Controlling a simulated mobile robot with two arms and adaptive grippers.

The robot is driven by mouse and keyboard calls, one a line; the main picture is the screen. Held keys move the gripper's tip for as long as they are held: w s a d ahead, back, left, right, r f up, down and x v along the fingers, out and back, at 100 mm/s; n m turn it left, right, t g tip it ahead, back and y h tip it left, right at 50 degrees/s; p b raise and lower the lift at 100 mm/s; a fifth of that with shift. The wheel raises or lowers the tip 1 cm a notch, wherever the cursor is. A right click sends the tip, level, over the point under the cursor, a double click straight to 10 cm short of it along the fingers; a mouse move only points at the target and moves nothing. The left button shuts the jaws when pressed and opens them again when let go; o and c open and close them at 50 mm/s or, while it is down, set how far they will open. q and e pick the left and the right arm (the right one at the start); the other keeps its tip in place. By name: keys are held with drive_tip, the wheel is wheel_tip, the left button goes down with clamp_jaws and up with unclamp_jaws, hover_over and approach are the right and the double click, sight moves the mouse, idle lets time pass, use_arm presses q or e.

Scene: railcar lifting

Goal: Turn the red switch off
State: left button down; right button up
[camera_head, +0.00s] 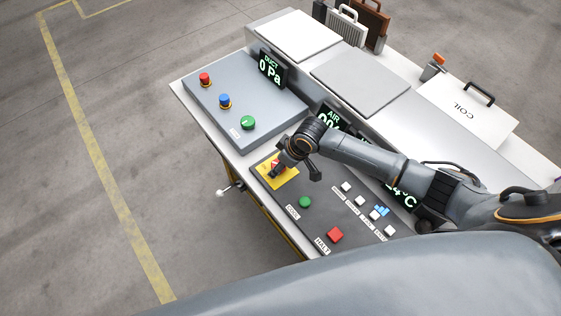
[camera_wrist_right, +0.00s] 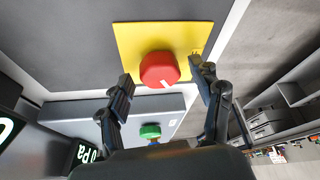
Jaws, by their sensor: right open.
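The red switch (camera_wrist_right: 159,69) is a round knob with a white mark on the yellow plate (camera_wrist_right: 190,36). In the head view the switch (camera_head: 275,165) is partly covered by my gripper, and the yellow plate (camera_head: 290,184) shows around it at the left end of the dark panel. My right gripper (camera_wrist_right: 161,75) is open, with one finger on each side of the knob in the wrist view. I cannot tell whether the fingers touch it. In the head view the right gripper (camera_head: 294,172) is over the plate. My left gripper is not in view.
The dark panel also has a green button (camera_head: 305,202), a red HALT button (camera_head: 335,235) and several small white buttons (camera_head: 347,187). A grey panel (camera_head: 225,90) with red, blue and green controls stands at left. A COIL box (camera_head: 465,112) is at right.

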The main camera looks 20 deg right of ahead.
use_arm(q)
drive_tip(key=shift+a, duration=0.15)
use_arm(e)
drive_tip(key=shift+c, duration=1.1)
drive_tip(key=c, duration=0.9)
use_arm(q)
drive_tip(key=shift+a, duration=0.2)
